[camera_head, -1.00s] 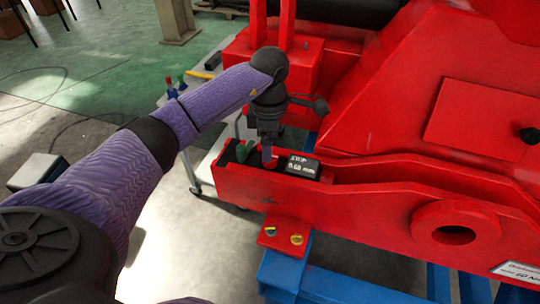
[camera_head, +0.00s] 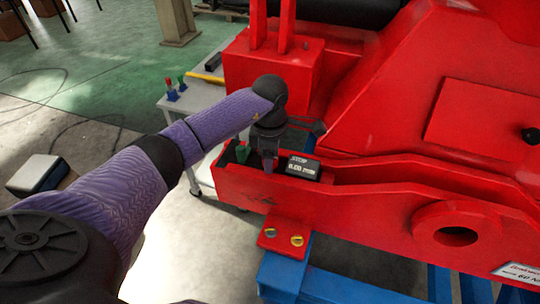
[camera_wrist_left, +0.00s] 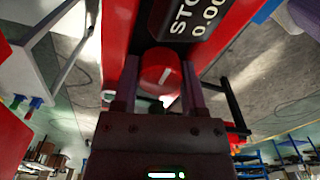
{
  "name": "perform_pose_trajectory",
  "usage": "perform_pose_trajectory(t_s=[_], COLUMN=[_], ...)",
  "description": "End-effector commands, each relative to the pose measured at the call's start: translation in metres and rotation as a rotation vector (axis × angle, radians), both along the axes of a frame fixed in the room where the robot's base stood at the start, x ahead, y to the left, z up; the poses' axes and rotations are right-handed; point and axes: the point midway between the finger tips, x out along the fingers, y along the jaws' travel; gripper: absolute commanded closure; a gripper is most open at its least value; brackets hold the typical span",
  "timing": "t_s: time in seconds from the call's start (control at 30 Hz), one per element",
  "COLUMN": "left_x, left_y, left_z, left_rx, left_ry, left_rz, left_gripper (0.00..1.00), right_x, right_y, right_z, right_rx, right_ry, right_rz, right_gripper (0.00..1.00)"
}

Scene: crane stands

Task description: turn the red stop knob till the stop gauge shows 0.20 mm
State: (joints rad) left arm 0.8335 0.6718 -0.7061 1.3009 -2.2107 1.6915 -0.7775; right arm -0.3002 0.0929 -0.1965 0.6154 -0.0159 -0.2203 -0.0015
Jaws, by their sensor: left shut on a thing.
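The red stop knob (camera_wrist_left: 160,72), with a pale line on its face, sits between the two fingers of my left gripper (camera_wrist_left: 160,86) in the left wrist view. My left gripper (camera_head: 268,163) is shut on it, reaching down into the red channel. In the head view the fingers hide the knob. The black stop gauge (camera_head: 303,168) stands just right of the fingers. Its digits are blurred in the head view. In the left wrist view the gauge (camera_wrist_left: 195,17) is cut off by the frame edge, and its visible digits look like 0.00. My right gripper is out of view.
The red crane part (camera_head: 360,210) rests on a blue stand (camera_head: 285,272), its channel walls close around my left gripper. A small green item (camera_head: 242,153) sits left of the fingers. A pale cart (camera_head: 185,102) stands behind, with small red and green items on it.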

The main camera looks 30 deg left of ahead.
Motion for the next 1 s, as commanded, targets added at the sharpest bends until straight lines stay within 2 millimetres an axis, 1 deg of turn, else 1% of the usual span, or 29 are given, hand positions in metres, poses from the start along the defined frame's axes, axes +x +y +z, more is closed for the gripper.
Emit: perform_pose_trajectory(t_s=[0.2,0.37,0.8,1.0], left_x=[0.0,0.0,0.0,0.0], left_y=[0.0,0.0,0.0,0.0], left_z=[0.001,0.001,0.002,0.002], left_rx=[0.0,0.0,0.0,0.0], left_ry=[0.0,0.0,-0.002,-0.002], left_rz=[0.019,0.089,0.428,0.558], left_gripper=[1.0,1.0,1.0,1.0], right_x=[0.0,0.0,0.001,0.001], right_y=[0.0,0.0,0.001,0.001], right_z=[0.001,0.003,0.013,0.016], right_rx=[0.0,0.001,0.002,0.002], right_ry=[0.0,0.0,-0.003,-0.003], right_rz=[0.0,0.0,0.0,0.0], right_gripper=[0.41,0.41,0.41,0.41])
